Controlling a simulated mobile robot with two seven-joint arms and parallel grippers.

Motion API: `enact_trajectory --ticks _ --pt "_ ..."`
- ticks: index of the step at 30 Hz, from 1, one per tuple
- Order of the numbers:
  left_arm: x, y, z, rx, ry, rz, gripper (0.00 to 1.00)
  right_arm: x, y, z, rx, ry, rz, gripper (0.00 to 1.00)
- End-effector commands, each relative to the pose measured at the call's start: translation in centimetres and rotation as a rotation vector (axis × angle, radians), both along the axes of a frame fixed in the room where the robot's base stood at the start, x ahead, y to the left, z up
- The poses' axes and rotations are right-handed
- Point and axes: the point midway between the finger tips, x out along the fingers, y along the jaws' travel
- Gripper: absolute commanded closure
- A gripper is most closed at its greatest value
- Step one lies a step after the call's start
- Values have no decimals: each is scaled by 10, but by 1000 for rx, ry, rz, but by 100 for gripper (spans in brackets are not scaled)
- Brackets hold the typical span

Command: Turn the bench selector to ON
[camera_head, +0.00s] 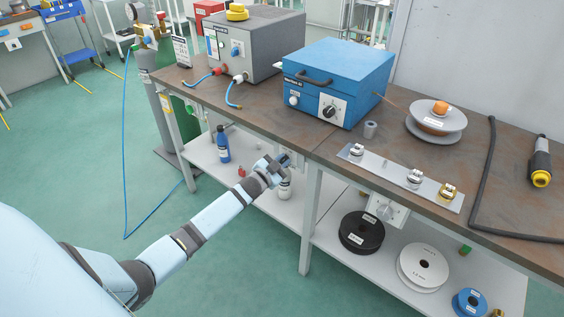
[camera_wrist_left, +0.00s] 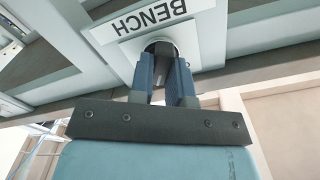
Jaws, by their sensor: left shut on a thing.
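The bench selector is a dark knob (camera_wrist_left: 160,50) on a light plate (camera_wrist_left: 208,42) labelled BENCH, which appears upside down in the left wrist view. My left gripper (camera_wrist_left: 163,68) has its two fingers on either side of the knob and is shut on it. In the head view, my left gripper (camera_head: 281,162) reaches the front edge of the workbench (camera_head: 240,117), just below the tabletop. There the hand hides most of the selector, and its pointer position cannot be read. My right gripper is in neither view.
A blue box (camera_head: 338,75) with a dial and a grey unit (camera_head: 255,45) stand on the bench. A second dial plate (camera_head: 388,211) is under the right tabletop. A blue bottle (camera_head: 223,144) and spools (camera_head: 361,231) are on the lower shelf. The floor in front is clear.

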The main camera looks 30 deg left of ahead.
Motion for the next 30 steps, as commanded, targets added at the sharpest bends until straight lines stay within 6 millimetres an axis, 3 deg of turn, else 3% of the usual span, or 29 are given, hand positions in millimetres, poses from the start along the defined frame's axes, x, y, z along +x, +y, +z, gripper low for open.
enact_trajectory --ticks 5,6,9,20,23,30 --pt "0 0 0 0 -1 -1 100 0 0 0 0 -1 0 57" --pt "0 0 0 -1 -1 -1 81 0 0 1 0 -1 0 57" --pt "0 0 0 -1 -1 -1 58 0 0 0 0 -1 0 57" --pt "-5 0 0 -1 1 -1 57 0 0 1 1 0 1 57" --pt "-17 1 -1 -1 1 0 57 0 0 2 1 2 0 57" --pt "-69 5 0 0 3 -1 57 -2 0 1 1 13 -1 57"
